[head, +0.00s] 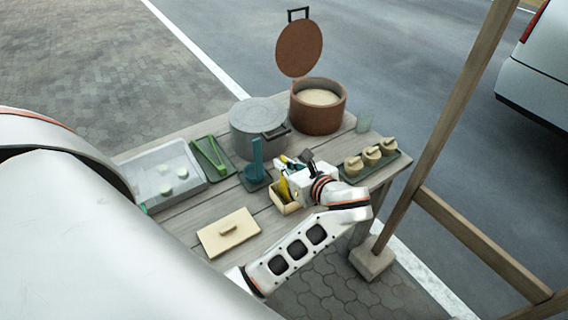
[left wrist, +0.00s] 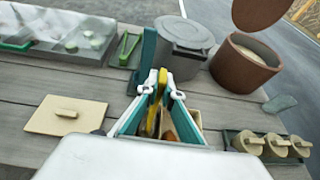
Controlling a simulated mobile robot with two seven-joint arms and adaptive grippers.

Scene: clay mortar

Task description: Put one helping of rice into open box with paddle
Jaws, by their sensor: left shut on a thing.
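My left gripper (left wrist: 162,90) is low over the open box (left wrist: 196,119) and is shut on a narrow yellow thing (left wrist: 153,118). I cannot tell if this is the paddle; the gripper hides part of it. In the head view the gripper (head: 288,164) is beside the pale open box (head: 287,210), with the yellow thing (head: 284,189) near the box's back. A brown pot (head: 318,119) holds pale rice (head: 319,97), and its round lid (head: 299,48) is raised. A teal upright piece (head: 257,157) stands on a small dark base. My right gripper is not in view.
A grey lidded pot (head: 254,117) stands left of the brown pot. Green tongs (head: 211,157), a clear-topped tray (head: 150,172), a pale lid (head: 228,234), three small lidded pots (head: 371,156) and a glass (head: 364,122) are on the table. A wooden post (head: 447,105) rises at right.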

